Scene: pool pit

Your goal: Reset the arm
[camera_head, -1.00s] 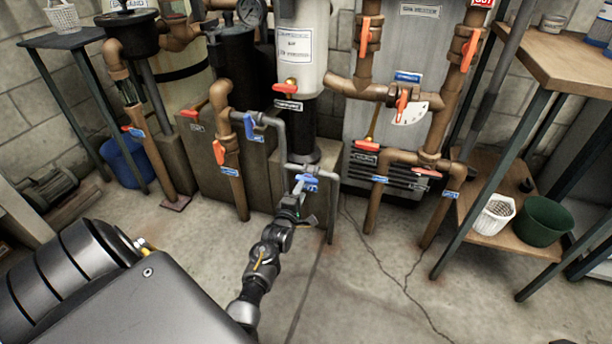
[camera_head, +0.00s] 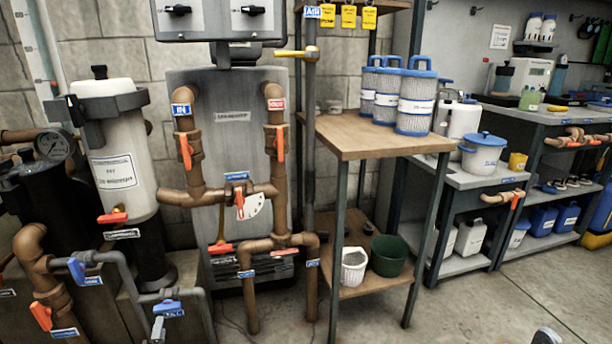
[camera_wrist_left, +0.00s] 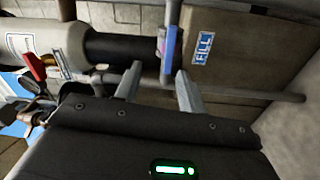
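My left gripper (camera_head: 157,331) is only partly visible at the bottom left of the head view, just below a blue valve handle (camera_head: 168,309) on a thin grey pipe. In the left wrist view its two fingers (camera_wrist_left: 159,88) are apart. A blue handle (camera_wrist_left: 163,48) on a grey pipe shows between and just beyond the fingertips; I cannot tell whether they touch it. A blue FILL label (camera_wrist_left: 202,48) is beside it.
Copper pipes (camera_head: 265,192) with orange valve handles stand in front of a grey heater (camera_head: 234,136). A white filter housing (camera_head: 115,165) is at left. A wooden shelf (camera_head: 364,139) holds blue-and-white cartridges (camera_head: 416,100).

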